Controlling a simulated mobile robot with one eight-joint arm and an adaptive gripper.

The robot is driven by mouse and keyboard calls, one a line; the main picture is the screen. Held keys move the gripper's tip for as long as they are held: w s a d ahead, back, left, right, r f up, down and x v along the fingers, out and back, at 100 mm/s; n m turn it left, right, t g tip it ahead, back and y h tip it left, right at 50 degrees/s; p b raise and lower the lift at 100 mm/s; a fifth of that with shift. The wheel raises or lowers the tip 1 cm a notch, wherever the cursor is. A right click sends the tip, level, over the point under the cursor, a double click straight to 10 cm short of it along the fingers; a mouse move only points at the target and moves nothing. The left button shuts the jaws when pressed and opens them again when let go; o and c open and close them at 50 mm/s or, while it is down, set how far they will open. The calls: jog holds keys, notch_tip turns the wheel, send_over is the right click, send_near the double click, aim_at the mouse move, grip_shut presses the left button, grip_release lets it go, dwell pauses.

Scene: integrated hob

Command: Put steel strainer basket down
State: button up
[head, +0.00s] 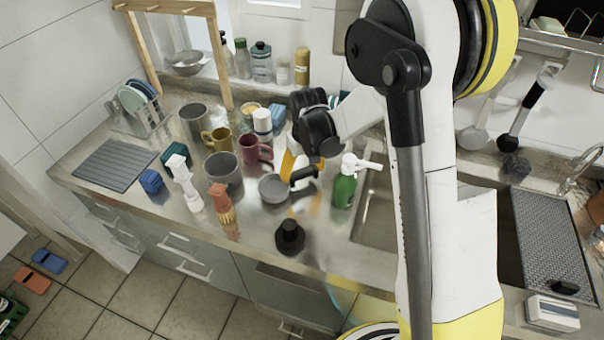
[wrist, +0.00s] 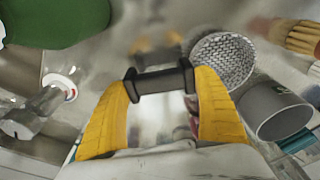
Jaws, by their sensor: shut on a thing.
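The steel strainer basket (head: 273,188) is a small grey bowl in the middle of the head view, over the counter. In the wrist view its mesh inside and pale rim (wrist: 222,60) show right of the fingers. A short black handle (wrist: 160,81) lies beside the rim, and its join to the basket is not clear. My gripper (head: 302,174) has yellow fingers. It is shut on the black handle, which fills the space between the fingertips. I cannot tell whether the basket touches the counter (head: 262,222).
A grey cup (head: 222,169) and an orange-brown brush (head: 221,200) stand left of the basket. A black knobbed stopper (head: 290,237) is in front. A green bottle (head: 344,188) stands on the right by the sink (head: 374,218). Mugs crowd behind. Some bare counter lies around the stopper.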

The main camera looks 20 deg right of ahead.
jog(key=shift+r, duration=0.15)
jog(key=o, duration=1.3)
jog(key=shift+c, duration=0.2)
jog(key=s+d+r+t+p, duration=0.15)
jog(key=s+r, duration=0.25)
jog(key=r, duration=0.4)
jog(key=s+r+m+p, duration=0.1)
jog(key=s+r+p, duration=0.15)
jog(key=r, duration=0.45)
jog(key=s+r+t+p, duration=0.1)
jog(key=s+r, duration=0.3)
jog(key=r, duration=0.4)
jog(key=s+d+r+m+t, duration=0.1)
jog(key=s+r+t, duration=0.1)
jog(key=s, duration=1)
jog(key=shift+s+d+t, duration=0.2)
jog(key=shift+s+t, duration=0.15)
jog(key=shift+t, duration=0.3)
